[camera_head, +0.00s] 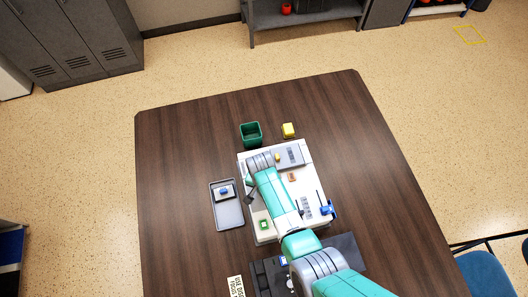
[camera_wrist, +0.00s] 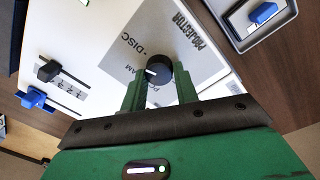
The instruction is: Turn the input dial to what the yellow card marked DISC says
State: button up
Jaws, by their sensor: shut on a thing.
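The black input dial (camera_wrist: 158,72) stands on a grey plate in the wrist view, with a white pointer line on its top. My gripper (camera_wrist: 159,84) has its two green fingers shut on the dial, one on each side. The print DISC (camera_wrist: 132,44) with a dot lies up-left of the dial, and PROJECTOR is printed farther up. Another label below the dial is partly hidden by the fingers. In the head view my arm covers the dial. A pale card (camera_head: 236,286) with dark print lies at the table's front; its wording is too small to read surely.
A white console (camera_head: 316,172) sits mid-table with a blue-handled slider (camera_head: 327,209) at its right. A grey tray (camera_head: 228,214) with a blue-topped piece is left of it. A green bin (camera_head: 250,133) and yellow block (camera_head: 288,130) stand behind. The table's sides are clear.

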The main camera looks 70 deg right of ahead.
jog(key=shift+m, duration=1.9)
jog(key=o, duration=1)
jog(key=shift+c, duration=0.2)
notch_tip(320, 180, up, 8)
jog(key=shift+w+d+f+p, duration=0.1)
jog(key=shift+p, duration=0.6)
